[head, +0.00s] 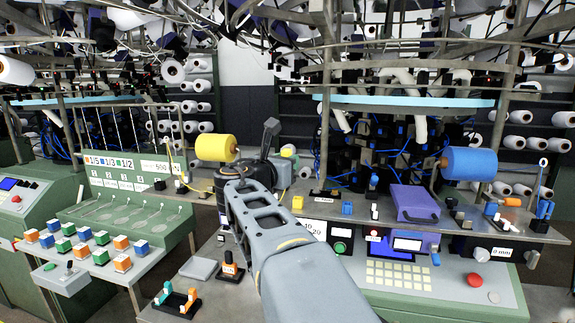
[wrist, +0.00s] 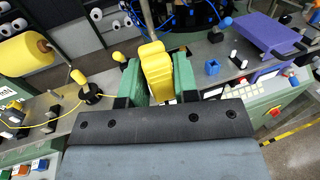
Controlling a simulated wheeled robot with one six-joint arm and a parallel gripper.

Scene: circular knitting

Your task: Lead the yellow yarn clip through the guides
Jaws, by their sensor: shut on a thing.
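The yellow yarn clip (wrist: 154,68) is a thick, ridged yellow block in the wrist view. My gripper (wrist: 157,80) is shut on it, with one green finger on each side. Yellow yarn (wrist: 108,96) runs past a dark round guide (wrist: 91,97) with a yellow-topped post and reaches the left finger; its end there is hidden. The yellow spool (head: 215,148) stands left of my arm in the head view and at the left edge of the wrist view (wrist: 26,51). In the head view my own arm hides most of the gripper.
A purple box (head: 413,202) and a blue spool (head: 468,163) stand on the shelf to the right. A blue block (wrist: 212,68) and small posts stand right of my gripper. The control panel (head: 440,285) lies below. A vertical pole (wrist: 149,18) rises behind the clip.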

